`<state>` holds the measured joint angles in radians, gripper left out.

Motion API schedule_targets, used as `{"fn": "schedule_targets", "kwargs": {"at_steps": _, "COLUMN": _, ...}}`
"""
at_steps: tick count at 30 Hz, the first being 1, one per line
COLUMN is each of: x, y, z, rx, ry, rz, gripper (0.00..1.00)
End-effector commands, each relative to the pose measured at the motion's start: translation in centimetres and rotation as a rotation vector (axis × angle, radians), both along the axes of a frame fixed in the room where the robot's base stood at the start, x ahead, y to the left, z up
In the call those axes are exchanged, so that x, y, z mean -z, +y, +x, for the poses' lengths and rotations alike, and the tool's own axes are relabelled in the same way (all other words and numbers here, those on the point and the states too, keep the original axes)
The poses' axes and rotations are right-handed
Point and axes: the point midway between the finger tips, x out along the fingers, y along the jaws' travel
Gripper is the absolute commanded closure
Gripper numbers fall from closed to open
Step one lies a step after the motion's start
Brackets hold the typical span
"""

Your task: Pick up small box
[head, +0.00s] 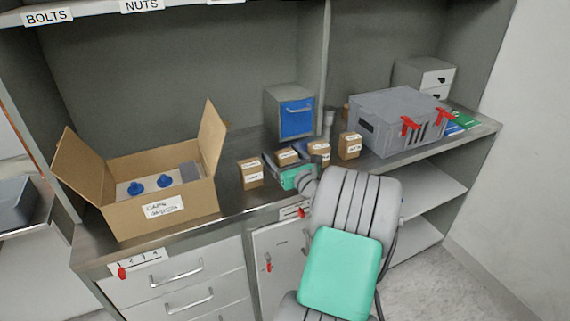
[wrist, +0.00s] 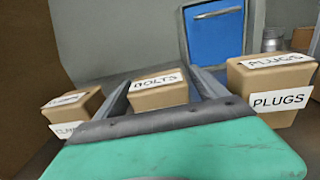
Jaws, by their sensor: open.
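Several small brown cardboard boxes stand in a row on the counter. The one labelled BOLTS (wrist: 158,92) is in the middle of the wrist view, and it also shows in the head view (head: 287,157). My gripper (head: 286,162) is open, with one finger on each side of the BOLTS box. Whether the fingers touch it cannot be told. A PLUGS box (wrist: 275,88) stands to the right, just outside the right finger. Another small box (wrist: 72,108) with a hard-to-read label stands to the left. The green gripper body hides the BOLTS box's lower front.
A large open carton (head: 120,212) with blue items stands left on the counter (head: 232,205). A blue-fronted cabinet (head: 296,117) stands behind the boxes. Another small box (head: 349,146) and a grey case with red latches (head: 385,105) are to the right. Drawers (head: 185,285) are below.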

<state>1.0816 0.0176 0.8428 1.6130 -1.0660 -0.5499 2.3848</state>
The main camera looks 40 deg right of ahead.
Motion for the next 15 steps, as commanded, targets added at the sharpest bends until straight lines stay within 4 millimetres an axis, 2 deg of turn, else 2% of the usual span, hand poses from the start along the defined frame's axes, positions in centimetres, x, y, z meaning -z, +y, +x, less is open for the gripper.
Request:
{"fn": "schedule_targets", "kwargs": {"at_steps": 3, "x": 0.04, "y": -0.18, "z": 0.92, "rx": -0.001, "ry": 0.0, "rz": 0.0, "gripper": 0.18}}
{"fn": "schedule_targets", "kwargs": {"at_steps": 8, "x": 0.01, "y": -0.23, "z": 0.9, "rx": 0.001, "ry": 0.0, "rz": 0.0, "gripper": 0.18}}
{"fn": "schedule_targets", "kwargs": {"at_steps": 15, "x": 0.0, "y": -0.23, "z": 0.88, "rx": 0.001, "ry": 0.0, "rz": 0.0, "gripper": 0.36}}
